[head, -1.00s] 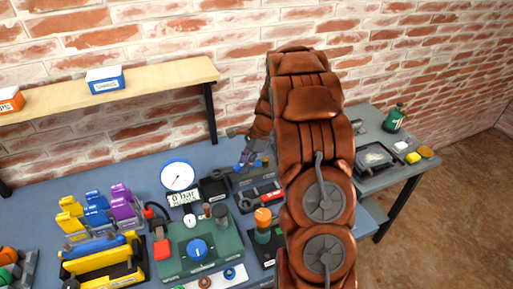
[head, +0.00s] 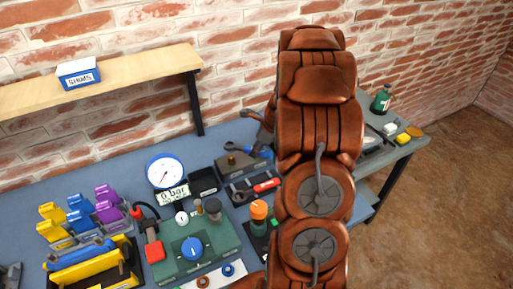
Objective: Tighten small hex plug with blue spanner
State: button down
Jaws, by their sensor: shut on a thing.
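The blue spanner (head: 262,152) shows in the head view just left of my arm, its dark open end pointing left. My gripper (head: 268,147) is mostly hidden behind my own brown arm and is shut on the blue spanner. A brass-coloured block (head: 238,167) with a small dark plug (head: 231,159) on top sits just below and in front of the spanner's open end. I cannot tell whether the spanner touches the plug.
A red-handled spanner (head: 266,185) lies in a dark rack in front of the block. A round gauge (head: 165,171), a green box with a blue knob (head: 192,248) and an orange-capped bottle (head: 258,210) stand nearby. A shelf (head: 130,82) overhangs the bench's back left.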

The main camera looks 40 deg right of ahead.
jog(key=shift+f+b, duration=0.85)
jog(key=shift+f, duration=1.3)
jog(key=shift+p, duration=0.6)
jog(key=shift+f+b, duration=0.45)
jog(key=shift+f, duration=0.9)
dwell(1.3)
jog(key=shift+a, duration=0.1)
dwell(0.3)
jog(key=shift+s+a+r+m+h+p, duration=0.1)
jog(key=shift+s+a+m+h+p, duration=0.3)
jog(key=shift+a+m+p, duration=0.4)
jog(key=shift+s+a+m+t+h+p, duration=0.25)
jog(key=shift+a+m+p, duration=0.3)
jog(key=shift+m, duration=0.3)
jog(key=shift+a+m+t+h+p, duration=0.15)
jog(key=shift+a+m+h+p, duration=0.25)
jog(key=shift+a+m, duration=0.35)
jog(key=shift+d, duration=0.2)
jog(key=shift+d+n+p, duration=0.3)
